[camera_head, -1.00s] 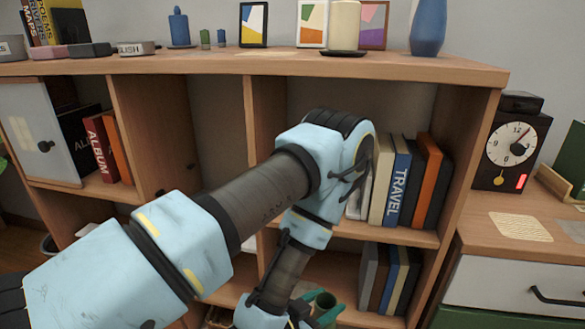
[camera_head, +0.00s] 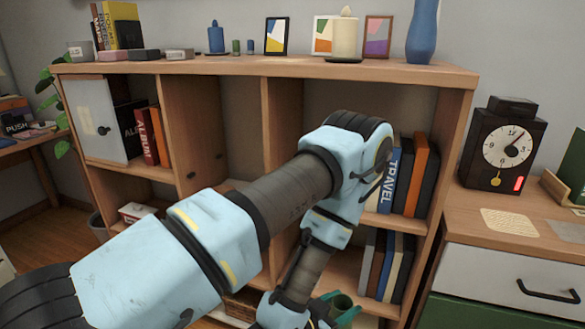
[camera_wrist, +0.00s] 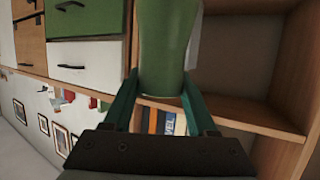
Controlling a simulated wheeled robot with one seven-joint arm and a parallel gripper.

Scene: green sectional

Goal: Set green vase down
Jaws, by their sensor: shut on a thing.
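The green vase (camera_wrist: 165,45) fills the upper middle of the wrist view. It sits between the two teal fingers of my gripper (camera_wrist: 160,84), which is shut on it.
The wooden shelf unit (camera_head: 300,69) stands ahead, its top holding a cream candle (camera_head: 346,37), picture frames and a blue vase (camera_head: 422,32). Books (camera_head: 390,265) fill right compartments. A clock (camera_head: 503,145) stands on the drawer cabinet (camera_head: 505,268) at right.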

